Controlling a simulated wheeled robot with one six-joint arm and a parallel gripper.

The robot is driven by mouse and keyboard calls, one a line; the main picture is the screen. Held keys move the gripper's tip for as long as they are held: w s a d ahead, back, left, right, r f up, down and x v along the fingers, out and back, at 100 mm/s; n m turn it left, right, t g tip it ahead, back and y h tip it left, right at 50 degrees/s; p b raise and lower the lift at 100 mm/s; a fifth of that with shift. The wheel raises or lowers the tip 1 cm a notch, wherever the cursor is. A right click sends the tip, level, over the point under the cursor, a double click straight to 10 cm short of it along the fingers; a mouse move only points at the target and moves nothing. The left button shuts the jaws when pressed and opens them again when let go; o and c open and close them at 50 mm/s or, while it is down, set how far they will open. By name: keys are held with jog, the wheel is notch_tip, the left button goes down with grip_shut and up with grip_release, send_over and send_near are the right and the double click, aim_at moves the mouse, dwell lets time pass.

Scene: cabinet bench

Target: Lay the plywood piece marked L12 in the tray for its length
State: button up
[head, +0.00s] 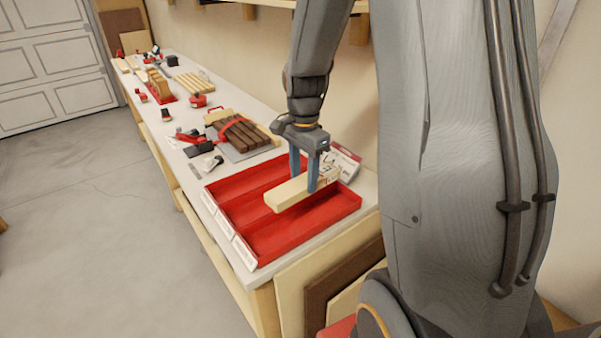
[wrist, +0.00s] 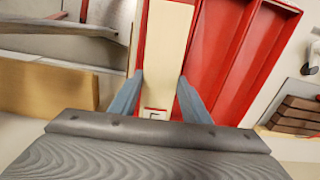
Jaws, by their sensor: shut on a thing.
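A pale wooden piece (head: 289,193) is held between the blue fingers of my gripper (head: 304,176). Dark marking shows on its far end, but I cannot read it in full. The piece also fills the space between the fingers (wrist: 157,98) in the wrist view, where its light face (wrist: 165,50) runs lengthwise. The red tray (head: 345,205) lies below it on the bench, with long compartments side by side. The piece is over the tray near a divider; I cannot tell whether it touches. White labels (head: 243,252) on the tray's front are too small to read.
A white and red box (head: 345,160) stands behind the tray. Dark wooden strips with a red clamp (head: 240,133) lie on a grey board to the left. Several tools and clamps are spread along the bench (head: 231,97). Boards lean below the bench's near end.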

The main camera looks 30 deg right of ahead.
jog(key=shift+f+b, duration=2.95)
jog(key=shift+f, duration=1.8)
jog(key=shift+a+f, duration=0.1)
jog(key=shift+f, duration=0.45)
jog(key=o, duration=1.2)
jog(key=shift+c, duration=0.5)
jog(key=shift+s+r+p, duration=0.1)
jog(key=shift+r+p, duration=4)
jog(key=shift+r, duration=0.95)
